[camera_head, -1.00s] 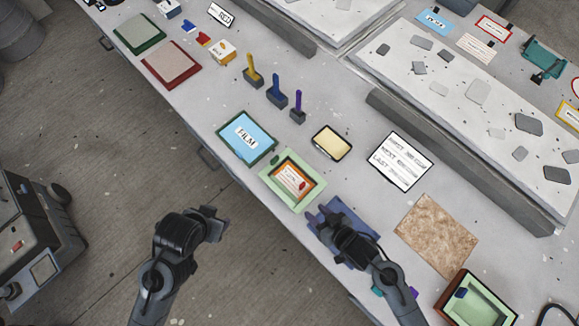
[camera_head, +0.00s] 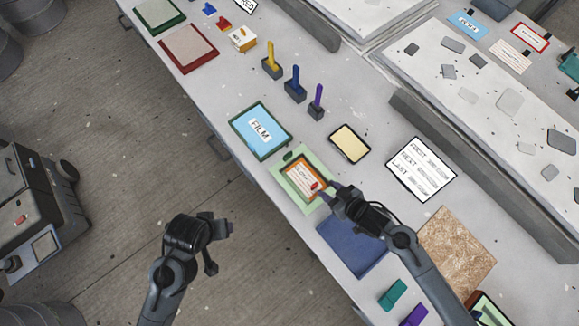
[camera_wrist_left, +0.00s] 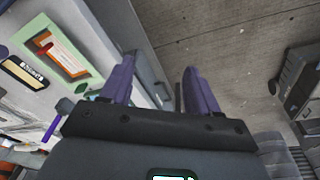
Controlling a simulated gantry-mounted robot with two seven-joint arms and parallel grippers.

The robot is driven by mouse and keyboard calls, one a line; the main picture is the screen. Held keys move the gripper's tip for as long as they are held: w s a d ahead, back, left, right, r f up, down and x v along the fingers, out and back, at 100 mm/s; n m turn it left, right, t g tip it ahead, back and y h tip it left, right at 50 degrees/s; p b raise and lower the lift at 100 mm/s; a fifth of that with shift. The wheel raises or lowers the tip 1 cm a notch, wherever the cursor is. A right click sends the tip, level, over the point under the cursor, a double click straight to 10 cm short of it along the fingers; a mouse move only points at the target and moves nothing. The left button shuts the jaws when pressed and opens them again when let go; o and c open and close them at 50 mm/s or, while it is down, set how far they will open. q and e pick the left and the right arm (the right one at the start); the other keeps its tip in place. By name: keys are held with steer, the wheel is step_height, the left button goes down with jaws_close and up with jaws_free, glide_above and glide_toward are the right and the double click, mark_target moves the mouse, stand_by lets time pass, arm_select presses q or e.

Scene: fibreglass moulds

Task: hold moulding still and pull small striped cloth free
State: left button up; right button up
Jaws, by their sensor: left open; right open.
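The pale green moulding (camera_head: 283,180) lies on the bench near its front edge, with an orange-rimmed recess. Inside the recess lies the small cloth (camera_head: 300,177), white with reddish stripes, with a small red piece (camera_head: 315,185) at its right end. My right gripper (camera_head: 332,192) is open at the moulding's right edge; I cannot tell whether it touches. My left gripper (camera_head: 218,245) is open and empty over the floor, off the bench front. In the left wrist view, the left gripper's purple fingers (camera_wrist_left: 158,88) are apart, and the moulding (camera_wrist_left: 82,72) shows at upper left.
A blue mat (camera_head: 350,250) lies under my right arm. A blue FILM tray (camera_head: 261,131) is left of the moulding, and a cream-filled tray (camera_head: 349,144) lies behind it. A teal block (camera_head: 392,294) and a purple block (camera_head: 414,316) lie near the front edge.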

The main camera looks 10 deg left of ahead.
arm_select(q)
steer(key=w+d+f+n+g, duration=0.4)
steer(key=d+f+n, duration=0.3)
steer(key=d+f, duration=0.45)
steer(key=w+d, duration=0.1)
steer(key=w, duration=0.1)
steer(key=w+d, duration=0.1)
steer(key=w, duration=0.2)
steer(key=w+d, duration=0.1)
steer(key=w, duration=0.1)
steer(key=shift+w+d, duration=0.2)
steer(key=shift+w, duration=0.2)
step_height(320, 180, up, 5)
steer(key=t, duration=0.2)
glide_above(288, 188)
steer(key=shift+m, duration=0.4)
step_height(288, 188, down, 10)
steer(key=shift+w, duration=0.1)
jaws_close()
